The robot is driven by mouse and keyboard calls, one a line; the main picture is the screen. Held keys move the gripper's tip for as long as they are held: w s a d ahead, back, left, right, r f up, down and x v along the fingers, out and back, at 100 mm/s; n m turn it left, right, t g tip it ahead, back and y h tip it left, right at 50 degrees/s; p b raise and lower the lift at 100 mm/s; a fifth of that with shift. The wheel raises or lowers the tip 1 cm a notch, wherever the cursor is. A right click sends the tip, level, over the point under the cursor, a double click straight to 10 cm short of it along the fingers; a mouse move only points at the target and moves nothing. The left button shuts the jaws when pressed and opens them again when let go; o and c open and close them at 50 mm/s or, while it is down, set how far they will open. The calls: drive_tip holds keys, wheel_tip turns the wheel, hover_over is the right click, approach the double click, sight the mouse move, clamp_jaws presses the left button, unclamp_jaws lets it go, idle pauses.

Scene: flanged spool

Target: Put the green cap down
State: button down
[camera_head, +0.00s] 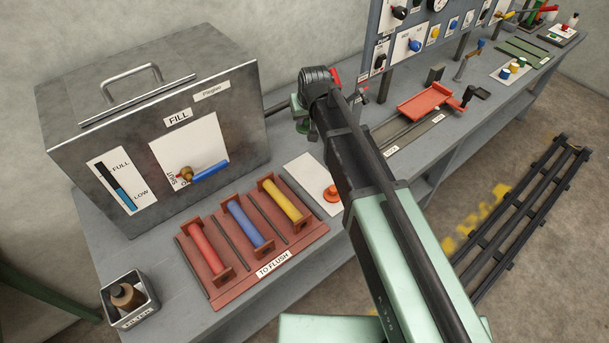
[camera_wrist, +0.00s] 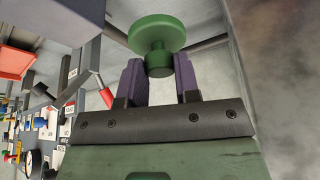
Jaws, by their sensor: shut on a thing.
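The green cap (camera_wrist: 157,36) is a round flanged disc with a narrower stem. It shows at the top middle of the wrist view, its stem between the two purple-grey fingers of my gripper (camera_wrist: 160,82). My gripper is shut on the stem. In the head view the green cap (camera_head: 303,126) is a small dark green shape below the end of my arm, partly hidden by my wrist. It hangs above the bench, near the back, to the right of the metal tank.
A white plate (camera_head: 309,177) with an orange cap (camera_head: 332,193) lies on the bench below my arm. A brown rack (camera_head: 250,245) holds red, blue and yellow spools. The metal tank (camera_head: 150,110) stands left, the control panel (camera_head: 420,35) behind right. A red tray (camera_head: 425,101) lies farther right.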

drive_tip(key=shift+s+r+m+p, duration=0.15)
drive_tip(key=shift+r+m+p, duration=0.15)
drive_tip(key=shift+r+p, duration=0.65)
drive_tip(key=shift+s+f, duration=0.1)
drive_tip(key=shift+d+f+b, duration=0.1)
drive_tip(key=shift+f+b, duration=0.2)
drive_tip(key=shift+b, duration=0.05)
wheel_tip(320, 180, down, 20)
drive_tip(key=b, duration=2)
drive_tip(key=shift+f, duration=0.1)
drive_tip(key=shift+r, duration=0.3)
drive_tip(key=shift+f, duration=0.2)
drive_tip(key=c, duration=0.8)
unclamp_jaws()
drive_tip(key=shift+c, duration=0.2)
drive_tip(key=shift+r, duration=0.15)
